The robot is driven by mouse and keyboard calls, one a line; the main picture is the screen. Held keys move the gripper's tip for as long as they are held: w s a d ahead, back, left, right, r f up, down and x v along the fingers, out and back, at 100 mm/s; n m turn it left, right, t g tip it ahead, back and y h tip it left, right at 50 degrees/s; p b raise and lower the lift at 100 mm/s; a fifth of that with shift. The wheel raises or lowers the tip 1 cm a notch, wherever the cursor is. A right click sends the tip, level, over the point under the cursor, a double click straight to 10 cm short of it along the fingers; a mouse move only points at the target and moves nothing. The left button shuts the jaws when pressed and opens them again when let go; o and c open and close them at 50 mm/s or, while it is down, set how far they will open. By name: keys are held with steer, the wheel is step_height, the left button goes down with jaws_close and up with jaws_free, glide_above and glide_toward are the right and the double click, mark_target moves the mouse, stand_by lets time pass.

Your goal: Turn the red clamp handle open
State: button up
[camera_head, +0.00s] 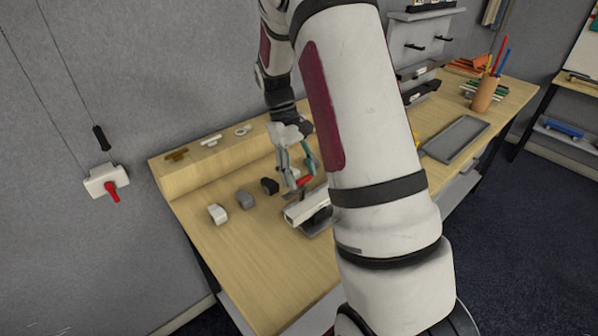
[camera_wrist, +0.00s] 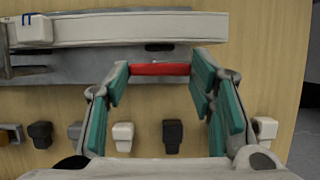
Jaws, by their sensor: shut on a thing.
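The red clamp handle (camera_head: 305,181) shows as a small red bar at the clamp on the table. In the wrist view the red handle (camera_wrist: 160,69) lies crosswise between my fingers, at the near edge of a long pale clamp body (camera_wrist: 140,30) with grey metal under it. My gripper (camera_wrist: 160,76) has teal-padded fingers, one at each end of the handle, and is shut on it. In the head view my gripper (camera_head: 298,176) reaches down to the clamp, whose white body (camera_head: 303,208) is partly hidden by my arm.
White (camera_head: 217,214), grey (camera_head: 245,199) and black (camera_head: 269,186) blocks stand left of the clamp. A wall box (camera_head: 101,178) with another red lever hangs at left. A grey tray (camera_head: 456,139) and pencil cup (camera_head: 483,97) are at right. The table's front left is clear.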

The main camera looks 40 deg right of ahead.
steer(key=o, duration=1.2)
steer(key=shift+c, duration=0.2)
steer(key=v, duration=1.2)
steer(key=shift+a, duration=0.1)
